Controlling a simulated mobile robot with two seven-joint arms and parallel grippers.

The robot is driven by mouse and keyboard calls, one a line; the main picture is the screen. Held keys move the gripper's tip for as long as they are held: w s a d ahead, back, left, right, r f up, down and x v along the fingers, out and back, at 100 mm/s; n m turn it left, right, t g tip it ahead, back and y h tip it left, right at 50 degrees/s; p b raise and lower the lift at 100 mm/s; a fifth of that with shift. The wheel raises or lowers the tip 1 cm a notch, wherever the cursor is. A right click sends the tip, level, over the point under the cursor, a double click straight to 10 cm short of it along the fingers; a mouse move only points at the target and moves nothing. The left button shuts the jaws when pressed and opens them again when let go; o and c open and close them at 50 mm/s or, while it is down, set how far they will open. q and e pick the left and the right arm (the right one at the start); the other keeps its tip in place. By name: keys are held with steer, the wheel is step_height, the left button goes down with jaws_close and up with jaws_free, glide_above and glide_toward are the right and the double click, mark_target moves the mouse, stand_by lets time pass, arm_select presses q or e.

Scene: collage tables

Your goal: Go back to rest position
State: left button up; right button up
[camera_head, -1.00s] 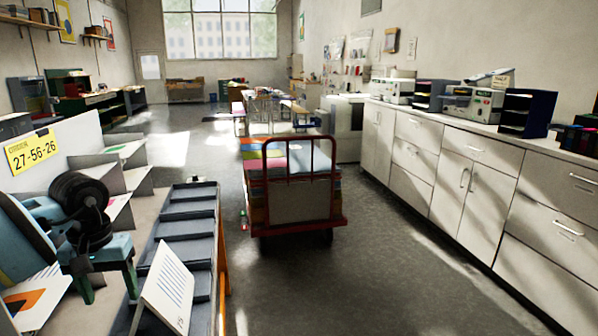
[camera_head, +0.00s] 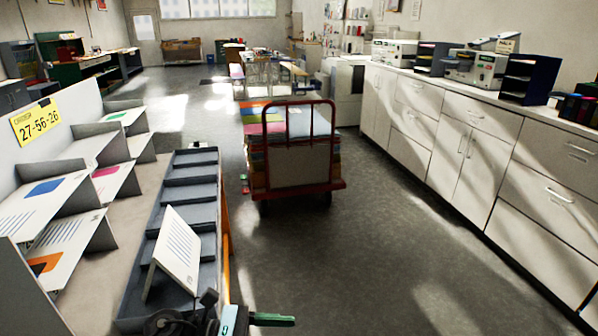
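My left gripper (camera_head: 268,320) shows at the bottom edge, left of centre, with a green finger pointing right. Black and teal parts of it are cut off by the picture edge, so I cannot tell whether it is open or shut. It is just in front of the near end of the dark stepped tray (camera_head: 190,224), and I see nothing held in it. My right gripper is not in view.
A white printed card (camera_head: 178,245) leans on the stepped tray. Sorting shelves with sheets and a yellow number sign (camera_head: 35,122) stand at left. A red cart (camera_head: 297,188) stands ahead; cabinets (camera_head: 465,150) line the right. The floor between is clear.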

arm_select(q)
steer(key=s+a+f+m+t+y+p, duration=0.1)
steer(key=s+a+f+m+t+y, duration=0.3)
steer(key=m, duration=0.7)
steer(key=s+a+f+m+t+y+p, duration=0.15)
steer(key=f+m+t+y, duration=0.35)
steer(key=m, duration=0.6)
steer(key=s+a+f+m+t+y, duration=0.15)
steer(key=a+f+m+t, duration=0.35)
steer(key=m, duration=0.7)
steer(key=s+a+f+n+g+y, duration=0.2)
steer(key=s+n, duration=0.4)
steer(key=s, duration=0.3)
steer(key=s+a+f+n+g+y, duration=0.3)
steer(key=s+f+n, duration=0.3)
steer(key=s, duration=0.3)
steer(key=shift+s+a+f+n+p, duration=0.25)
steer(key=shift+s+a+n+p, duration=0.2)
steer(key=shift+a+n, duration=0.15)
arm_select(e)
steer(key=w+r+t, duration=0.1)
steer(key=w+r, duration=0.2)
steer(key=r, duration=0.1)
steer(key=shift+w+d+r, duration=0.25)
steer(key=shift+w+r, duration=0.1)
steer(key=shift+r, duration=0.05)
arm_select(q)
steer(key=shift+w, duration=0.1)
